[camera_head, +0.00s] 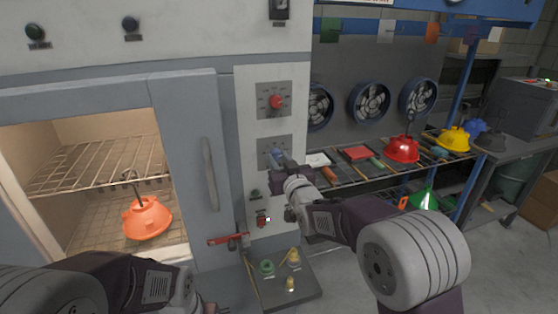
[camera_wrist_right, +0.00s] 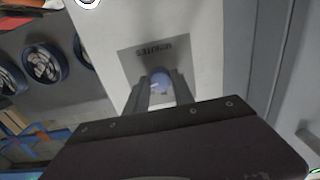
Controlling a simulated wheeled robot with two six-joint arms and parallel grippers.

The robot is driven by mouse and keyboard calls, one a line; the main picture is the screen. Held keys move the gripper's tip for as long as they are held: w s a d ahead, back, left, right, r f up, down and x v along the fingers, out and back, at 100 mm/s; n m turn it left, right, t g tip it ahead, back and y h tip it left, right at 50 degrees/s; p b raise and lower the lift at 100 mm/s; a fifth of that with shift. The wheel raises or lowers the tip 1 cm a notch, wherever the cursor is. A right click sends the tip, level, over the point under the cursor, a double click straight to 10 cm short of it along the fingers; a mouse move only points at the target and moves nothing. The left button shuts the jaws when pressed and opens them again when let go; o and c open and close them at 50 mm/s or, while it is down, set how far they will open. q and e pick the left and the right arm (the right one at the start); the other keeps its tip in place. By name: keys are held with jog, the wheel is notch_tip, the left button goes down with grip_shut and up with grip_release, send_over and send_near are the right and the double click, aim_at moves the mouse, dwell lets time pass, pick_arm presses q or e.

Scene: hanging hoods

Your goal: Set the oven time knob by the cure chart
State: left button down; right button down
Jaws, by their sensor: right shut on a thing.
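The blue time knob (camera_head: 277,155) sits on the lower grey plate (camera_head: 266,144) of the oven's white panel. My right gripper (camera_head: 283,167) reaches it from the front right. In the right wrist view, its two fingers are shut on the blue knob (camera_wrist_right: 160,80), one on each side. A pale pointer mark shows on the knob. The plate there (camera_wrist_right: 170,55) reads MINUTES, upside down. The red knob (camera_head: 276,102) sits on the dial plate above. My left arm (camera_head: 120,285) crosses the bottom left, with its fingers not visible. I cannot make out a readable cure chart.
The oven door (camera_head: 190,130) has a long handle (camera_head: 210,174). A small shelf (camera_head: 285,290) with small parts juts out below the panel. A bench to the right holds a red hood (camera_head: 402,149), a yellow hood (camera_head: 454,139) and tools.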

jog(key=shift+f, duration=0.1)
jog(key=n+b, duration=0.2)
jog(key=n, duration=0.1)
jog(key=shift+f+n+b, duration=0.15)
jog(key=shift+n+b, duration=0.15)
jog(key=shift+b, duration=0.05)
jog(key=n+b, duration=0.2)
jog(key=n, duration=0.1)
jog(key=shift+n, duration=0.3)
jog(key=n+b, duration=0.2)
jog(key=n, duration=0.2)
jog(key=shift+r+n+b, duration=0.15)
jog(key=shift+n+b, duration=0.3)
jog(key=shift+n, duration=0.65)
jog(key=shift+r+n+b, duration=0.1)
jog(key=shift+n+b, duration=0.35)
jog(key=shift+n, duration=0.65)
jog(key=c, duration=1.1)
grip_release()
